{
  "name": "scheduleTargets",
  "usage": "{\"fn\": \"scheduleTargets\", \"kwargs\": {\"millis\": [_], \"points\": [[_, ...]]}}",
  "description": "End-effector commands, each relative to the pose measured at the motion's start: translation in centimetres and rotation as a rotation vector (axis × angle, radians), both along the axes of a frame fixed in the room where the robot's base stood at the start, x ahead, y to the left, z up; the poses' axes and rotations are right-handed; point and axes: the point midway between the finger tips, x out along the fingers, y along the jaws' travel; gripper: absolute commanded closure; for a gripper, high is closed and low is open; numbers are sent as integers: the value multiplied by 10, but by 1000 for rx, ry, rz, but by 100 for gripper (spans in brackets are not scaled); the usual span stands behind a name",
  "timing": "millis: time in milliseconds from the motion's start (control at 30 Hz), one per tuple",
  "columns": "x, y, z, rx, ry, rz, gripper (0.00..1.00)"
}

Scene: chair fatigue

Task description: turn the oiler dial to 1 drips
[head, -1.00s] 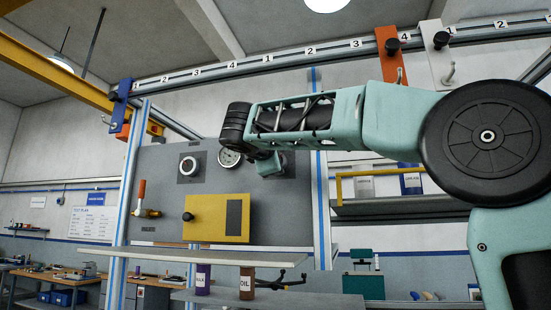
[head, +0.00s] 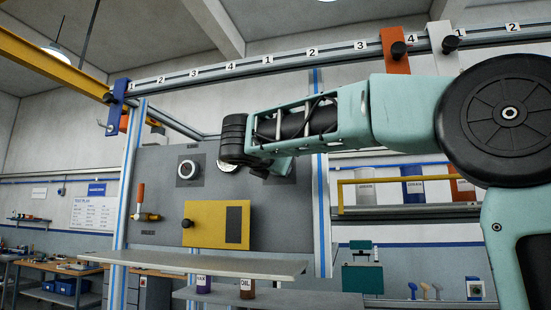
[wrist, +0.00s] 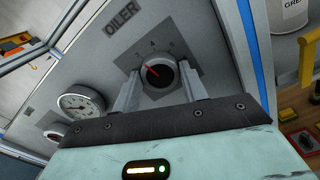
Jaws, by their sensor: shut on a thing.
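In the head view my gripper (head: 280,166) is at the grey panel (head: 275,225), mostly hidden by my own wrist. The oiler dial is hidden there.
A round gauge (wrist: 80,107) sits beside the oiler plate. A shelf board (head: 190,263) juts out below. A blue-striped post (head: 319,200) stands close to my wrist.

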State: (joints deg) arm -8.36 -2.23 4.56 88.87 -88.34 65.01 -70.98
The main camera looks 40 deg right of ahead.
Motion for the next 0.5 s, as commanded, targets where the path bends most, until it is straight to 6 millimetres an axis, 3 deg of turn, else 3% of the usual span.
{"fn": "scheduleTargets", "kwargs": {"millis": [500], "points": [[1, 1, 1, -298, 394, 1, 80]]}}
